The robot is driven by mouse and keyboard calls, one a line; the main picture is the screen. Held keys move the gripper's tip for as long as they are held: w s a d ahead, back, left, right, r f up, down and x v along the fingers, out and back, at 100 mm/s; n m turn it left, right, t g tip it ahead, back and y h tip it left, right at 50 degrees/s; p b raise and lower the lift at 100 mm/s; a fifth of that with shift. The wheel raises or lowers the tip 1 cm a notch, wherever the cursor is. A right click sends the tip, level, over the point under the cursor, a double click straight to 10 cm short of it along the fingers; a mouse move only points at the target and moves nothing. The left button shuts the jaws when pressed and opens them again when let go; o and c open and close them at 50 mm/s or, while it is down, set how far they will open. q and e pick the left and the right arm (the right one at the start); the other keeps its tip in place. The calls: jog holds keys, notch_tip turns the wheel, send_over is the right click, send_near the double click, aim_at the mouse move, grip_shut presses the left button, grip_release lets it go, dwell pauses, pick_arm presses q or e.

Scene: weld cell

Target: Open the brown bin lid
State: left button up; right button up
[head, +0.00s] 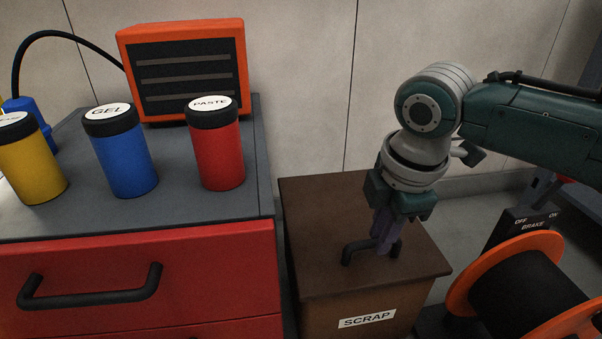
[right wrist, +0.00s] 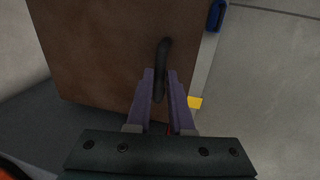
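The brown bin (head: 370,295) stands right of the red cabinet with a SCRAP label on its front. Its brown lid (head: 315,205) lies flat and closed on top. A black bar handle (head: 348,254) is fixed on the lid. My right gripper (head: 384,246) points down at the handle, with its purple fingers close together around the bar. In the right wrist view the handle (right wrist: 163,62) runs between the two fingers (right wrist: 161,88), with little or no gap on either side. The lid also shows there (right wrist: 95,45). My left gripper is out of view.
The red cabinet (head: 120,275) adjoins the bin on the left, with yellow, blue (head: 123,155) and red (head: 218,155) jars and an orange unit (head: 185,65) on top. An orange-flanged reel (head: 530,285) and a brake box (head: 520,228) stand at the right. The wall is behind.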

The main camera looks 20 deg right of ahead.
grip_shut()
dwell(1.0)
